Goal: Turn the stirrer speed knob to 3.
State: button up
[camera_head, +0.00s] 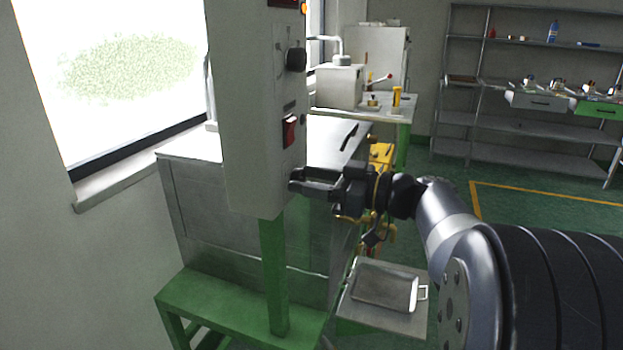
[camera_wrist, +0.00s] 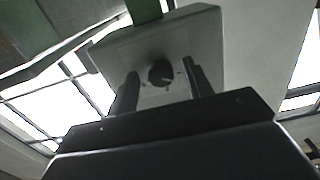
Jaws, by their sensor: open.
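A grey control box (camera_head: 250,110) on a green post carries a black upper knob (camera_head: 296,60) and a red switch (camera_head: 289,131). My gripper (camera_head: 300,186) is at the box's lower front, below the red switch. In the wrist view a dark round knob (camera_wrist: 160,72) with small marks around it shows between the two open fingers, with a gap on each side. Its pale pointer line is faint, and I cannot read any number. In the head view my gripper hides this lower knob. I cannot read labels to tell which knob sets the stirrer speed.
A metal tank (camera_head: 200,215) on a green stand is behind the box. A metal tray (camera_head: 385,287) is low, below my arm. Shelves (camera_head: 525,130) stand at the back right. Green floor between is open.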

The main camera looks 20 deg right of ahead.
jog(key=shift+c, duration=0.3)
jog(key=c, duration=0.9)
